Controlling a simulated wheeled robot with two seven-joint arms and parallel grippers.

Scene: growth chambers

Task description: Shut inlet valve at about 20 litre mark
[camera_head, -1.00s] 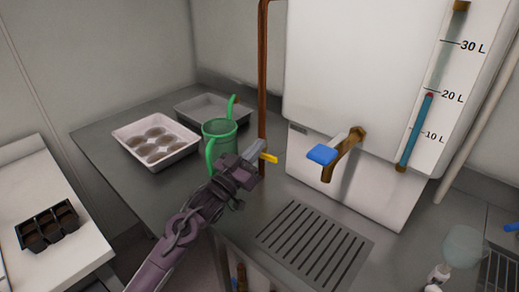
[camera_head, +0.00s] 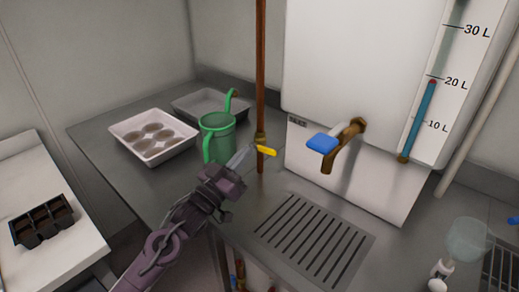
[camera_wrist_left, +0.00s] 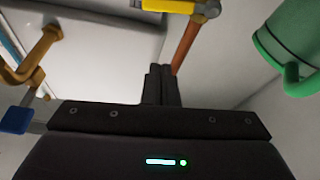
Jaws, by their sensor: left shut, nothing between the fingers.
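The inlet valve's yellow lever (camera_head: 266,151) sits crosswise on the vertical copper pipe (camera_head: 261,80) left of the white tank (camera_head: 365,60). The lever also shows at the top of the left wrist view (camera_wrist_left: 172,6). My left gripper (camera_head: 245,155) is shut and empty, just left of the lever and apparently apart from it. Its fingers (camera_wrist_left: 160,85) point toward the pipe in the left wrist view. The gauge's blue column (camera_head: 418,120) tops out at about the 20 L mark (camera_head: 455,82). My right gripper is not in view.
A green watering can (camera_head: 218,140) stands close behind the left gripper. A brass tap with a blue handle (camera_head: 322,143) juts from the tank above the drain grate (camera_head: 315,240). A white tray (camera_head: 153,137) and grey tray (camera_head: 208,105) sit at the back left.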

